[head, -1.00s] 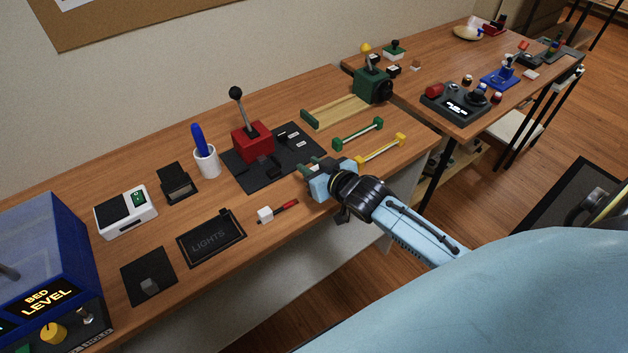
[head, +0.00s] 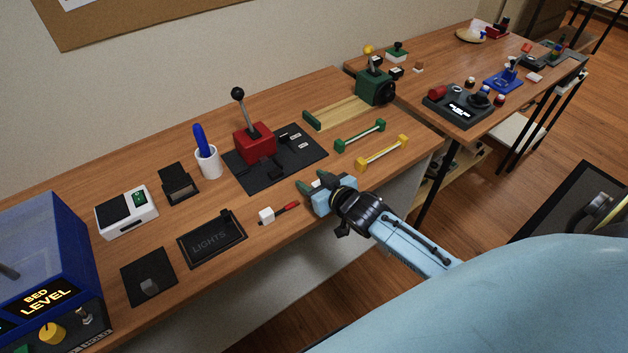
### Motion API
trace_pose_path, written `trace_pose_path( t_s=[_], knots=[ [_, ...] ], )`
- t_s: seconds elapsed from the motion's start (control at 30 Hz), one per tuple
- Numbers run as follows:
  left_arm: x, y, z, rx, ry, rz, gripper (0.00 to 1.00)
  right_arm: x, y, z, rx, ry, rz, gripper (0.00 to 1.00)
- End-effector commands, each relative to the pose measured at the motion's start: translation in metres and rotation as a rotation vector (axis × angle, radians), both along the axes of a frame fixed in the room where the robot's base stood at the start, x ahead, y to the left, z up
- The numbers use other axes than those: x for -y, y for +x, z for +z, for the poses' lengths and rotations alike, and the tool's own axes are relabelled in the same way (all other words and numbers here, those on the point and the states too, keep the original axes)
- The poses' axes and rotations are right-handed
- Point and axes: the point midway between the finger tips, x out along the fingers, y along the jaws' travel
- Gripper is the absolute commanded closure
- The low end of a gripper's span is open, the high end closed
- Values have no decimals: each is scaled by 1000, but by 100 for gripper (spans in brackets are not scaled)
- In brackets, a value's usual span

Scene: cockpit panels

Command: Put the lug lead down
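A small white block with a red, dark-ended stem (head: 267,215) lies on the wooden table near its front edge. It may be the lug lead; I cannot tell for sure. My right gripper (head: 315,182) is to the right of it, low by the table's front edge and apart from it. Its two dark green fingers stand apart. A small white patch shows between them, and I cannot tell whether it is held or behind. My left gripper is out of view.
A black panel with a red lever box (head: 255,144) lies beyond my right gripper. Green (head: 360,136) and yellow (head: 382,153) bar handles are to its right. The LIGHTS plate (head: 211,240) lies left of the white block. Bare table lies between these things.

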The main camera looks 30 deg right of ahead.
Motion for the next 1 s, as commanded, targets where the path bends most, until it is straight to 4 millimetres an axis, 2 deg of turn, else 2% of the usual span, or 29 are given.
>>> trace_pose_path(
  t_s=[0.23, 0.37, 0.8, 1.0],
  knots=[
    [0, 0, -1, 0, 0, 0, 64, 0, 0, 0, 0, -1, 0, 52],
    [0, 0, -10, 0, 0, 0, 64, 0, 0, -2, 1, -1, 2, 52],
    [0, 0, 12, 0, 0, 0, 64, 7, -84, 31, -4, 0, 1, 52],
    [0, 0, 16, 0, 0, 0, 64, 10, -112, 42, -2, 0, 0, 52]
  ],
)
